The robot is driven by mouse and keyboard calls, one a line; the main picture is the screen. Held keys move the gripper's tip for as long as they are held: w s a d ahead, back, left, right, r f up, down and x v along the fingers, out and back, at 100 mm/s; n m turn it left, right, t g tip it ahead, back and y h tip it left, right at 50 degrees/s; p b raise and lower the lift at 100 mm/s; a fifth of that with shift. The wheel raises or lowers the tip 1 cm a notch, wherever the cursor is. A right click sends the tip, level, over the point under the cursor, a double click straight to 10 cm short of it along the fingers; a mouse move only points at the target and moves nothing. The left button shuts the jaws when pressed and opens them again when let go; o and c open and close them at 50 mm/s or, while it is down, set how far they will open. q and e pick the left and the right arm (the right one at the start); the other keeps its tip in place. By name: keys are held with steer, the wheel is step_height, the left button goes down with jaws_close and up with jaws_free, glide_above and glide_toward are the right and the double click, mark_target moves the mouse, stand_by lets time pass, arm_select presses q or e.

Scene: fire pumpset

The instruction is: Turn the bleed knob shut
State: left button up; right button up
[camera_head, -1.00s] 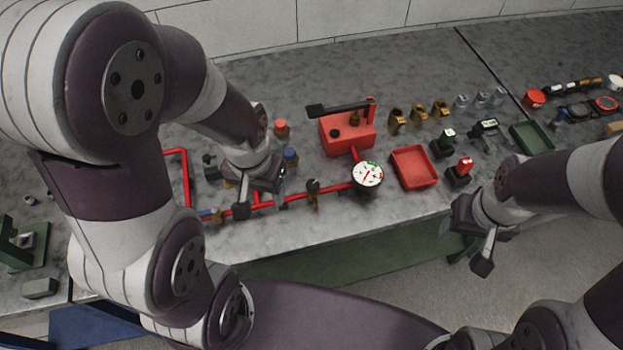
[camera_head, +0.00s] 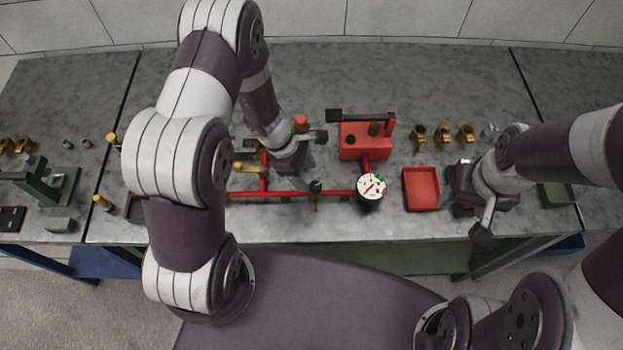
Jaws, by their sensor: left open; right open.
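A small black knob (camera_head: 316,186) stands on the red pipe (camera_head: 338,193), left of the round white gauge (camera_head: 371,186). I cannot tell for sure that it is the bleed knob. My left gripper (camera_head: 308,160) is open and empty, above the pipework just behind and left of this knob, apart from it. A red-capped fitting (camera_head: 300,123) stands just behind my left gripper. The gripper and wrist hide part of the pipework. My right gripper (camera_head: 464,208) is open over the bench front, right of the red tray, with nothing seen held.
A red pump box (camera_head: 358,143) with a black lever (camera_head: 360,116) stands behind the gauge. The red tray (camera_head: 421,189) lies right of the gauge. Several brass fittings (camera_head: 442,133) stand at the back right.

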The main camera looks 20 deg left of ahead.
mark_target(315, 185)
arm_select(q)
steer(key=x, duration=0.3)
steer(key=shift+w+d+f, duration=0.2)
steer(key=shift+w+d, duration=0.05)
steer(key=shift+d, duration=0.05)
steer(key=shift+s+d+f, duration=0.1)
steer(key=shift+f, duration=0.25)
steer(key=shift+s+f, duration=0.15)
steer(key=shift+s, duration=0.1)
steer(key=shift+w, duration=0.1)
steer(key=shift+c, duration=0.5)
steer(key=shift+w, duration=0.1)
steer(key=c, duration=0.9)
steer(key=shift+c, duration=0.2)
